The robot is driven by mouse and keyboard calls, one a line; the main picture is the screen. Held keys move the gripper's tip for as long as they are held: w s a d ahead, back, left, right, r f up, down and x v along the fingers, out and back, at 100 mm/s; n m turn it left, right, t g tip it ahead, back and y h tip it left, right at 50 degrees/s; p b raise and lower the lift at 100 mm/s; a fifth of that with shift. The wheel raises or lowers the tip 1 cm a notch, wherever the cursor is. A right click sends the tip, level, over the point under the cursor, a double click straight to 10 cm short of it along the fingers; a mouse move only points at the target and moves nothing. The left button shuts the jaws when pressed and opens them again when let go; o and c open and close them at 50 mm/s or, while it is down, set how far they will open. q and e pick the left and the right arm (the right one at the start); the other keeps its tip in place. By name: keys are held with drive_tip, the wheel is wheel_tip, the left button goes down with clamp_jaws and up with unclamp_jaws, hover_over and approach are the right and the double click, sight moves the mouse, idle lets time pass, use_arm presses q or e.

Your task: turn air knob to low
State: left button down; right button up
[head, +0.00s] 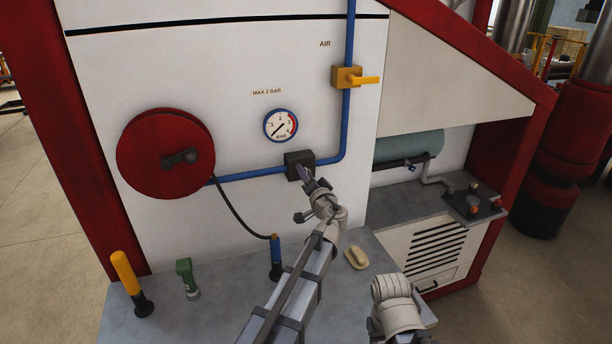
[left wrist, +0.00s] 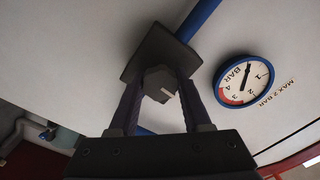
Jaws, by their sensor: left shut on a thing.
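The air knob (left wrist: 158,84) is a dark faceted knob with a white mark, on a black square block (head: 299,160) in the blue pipe. My left gripper (head: 305,176) reaches it from the front. In the left wrist view its two fingers (left wrist: 160,100) stand on either side of the knob and are shut on it. The white pressure gauge (head: 280,125) has a blue rim and a red zone. It also shows in the left wrist view (left wrist: 244,82), with its needle between the BAR lettering and 1.
A red hose reel (head: 165,153) is at left, its hose running to a blue-and-black tool (head: 276,257). A yellow valve lever (head: 362,79) is above right. An orange-handled tool (head: 126,275), a green tool (head: 187,278) and a tan piece (head: 356,258) are on the grey bench (head: 225,312).

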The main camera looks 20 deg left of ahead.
use_arm(q)
drive_tip(key=shift+n, duration=0.5)
drive_tip(key=shift+f, duration=0.1)
drive_tip(key=shift+c, duration=1.8)
unclamp_jaws()
drive_tip(key=v, duration=0.8)
